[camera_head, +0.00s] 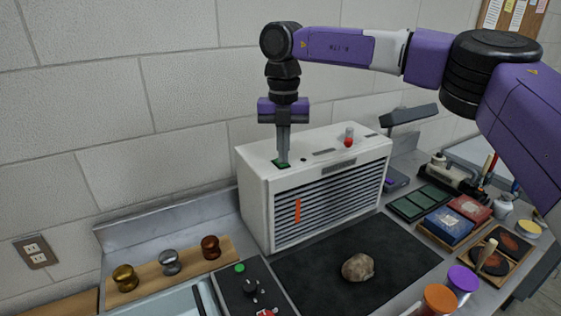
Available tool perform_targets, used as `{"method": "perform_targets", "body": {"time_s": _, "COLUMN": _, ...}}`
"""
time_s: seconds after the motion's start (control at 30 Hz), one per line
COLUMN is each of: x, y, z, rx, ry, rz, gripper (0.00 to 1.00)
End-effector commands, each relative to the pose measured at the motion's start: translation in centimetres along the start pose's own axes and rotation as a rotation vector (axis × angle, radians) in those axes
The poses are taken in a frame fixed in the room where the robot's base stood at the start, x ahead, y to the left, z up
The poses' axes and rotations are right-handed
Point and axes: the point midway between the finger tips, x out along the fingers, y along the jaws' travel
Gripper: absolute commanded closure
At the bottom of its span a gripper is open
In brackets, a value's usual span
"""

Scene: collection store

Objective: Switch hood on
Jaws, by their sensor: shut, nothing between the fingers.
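The hood (257,205) is a white box with a dark slatted front and an orange strip on the slats. It stands on the bench against the wall. On its top left is a small green switch (281,164). My gripper (284,160) points straight down with its fingers together, empty, and its tips are at the green switch. I cannot tell whether they press it or sit just above it. The fingers hide part of the switch. A red-based knob (348,141) stands further right on the hood's top.
A dark mat (390,255) with a brown rock (357,267) lies in front of the hood. A black control box (238,291) with a green button is at the front left. A wooden strip (190,262) holds three metallic knobs. Trays and jars crowd the right side.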

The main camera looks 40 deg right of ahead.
Motion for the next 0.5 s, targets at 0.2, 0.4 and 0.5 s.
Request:
{"method": "perform_targets", "body": {"time_s": 0.2, "x": 0.36, "y": -0.01, "z": 0.0, "rx": 0.0, "ry": 0.0, "rz": 0.0, "gripper": 1.0}}
{"method": "perform_targets", "body": {"time_s": 0.4, "x": 0.66, "y": -0.01, "z": 0.0, "rx": 0.0, "ry": 0.0, "rz": 0.0, "gripper": 1.0}}
{"method": "perform_targets", "body": {"time_s": 0.5, "x": 0.61, "y": -0.01, "z": -0.01, "rx": 0.0, "ry": 0.0, "rz": 0.0, "gripper": 1.0}}
